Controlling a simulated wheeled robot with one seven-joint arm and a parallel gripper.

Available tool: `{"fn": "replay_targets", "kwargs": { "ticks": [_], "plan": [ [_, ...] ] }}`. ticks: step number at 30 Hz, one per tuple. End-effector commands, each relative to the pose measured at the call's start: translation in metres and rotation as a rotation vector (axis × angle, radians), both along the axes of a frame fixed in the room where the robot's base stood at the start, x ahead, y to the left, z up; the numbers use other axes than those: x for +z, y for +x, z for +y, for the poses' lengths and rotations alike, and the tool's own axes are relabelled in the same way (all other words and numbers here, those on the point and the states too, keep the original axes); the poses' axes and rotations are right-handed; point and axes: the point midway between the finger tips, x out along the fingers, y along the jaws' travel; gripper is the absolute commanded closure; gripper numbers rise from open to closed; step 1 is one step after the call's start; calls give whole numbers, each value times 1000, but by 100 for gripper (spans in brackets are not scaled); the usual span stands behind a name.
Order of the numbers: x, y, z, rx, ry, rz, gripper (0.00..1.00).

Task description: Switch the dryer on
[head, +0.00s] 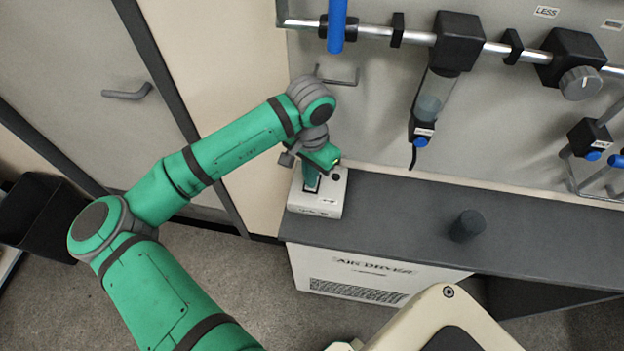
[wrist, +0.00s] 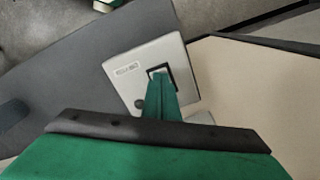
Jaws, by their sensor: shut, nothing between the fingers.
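The dryer is a pale cabinet (head: 345,285) lettered "AIR DRYER" under a dark grey top (head: 400,225). A light grey switch box (head: 328,201) sits at the left end of that top. In the wrist view the box (wrist: 140,58) carries a small label and a black-framed rocker switch (wrist: 183,72). My gripper (head: 314,180) is over the box, pointing down. In the wrist view its shut fingers (wrist: 160,80) overlap the rocker and hide part of it. I cannot tell whether they touch it or which way the rocker is tipped.
A dark round knob (head: 467,225) stands on the dryer top. Above, a metal pipe (head: 375,33) runs along the wall panel with a hanging filter (head: 434,90) and a regulator (head: 580,82). A wire hook (head: 337,76) is close to my wrist.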

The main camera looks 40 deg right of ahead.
Motion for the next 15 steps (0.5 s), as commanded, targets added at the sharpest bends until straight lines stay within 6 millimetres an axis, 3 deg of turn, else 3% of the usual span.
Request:
{"fn": "replay_targets", "kwargs": {
  "ticks": [15],
  "plan": [
    [-7,0,0,0,0,1,100]
  ]
}}
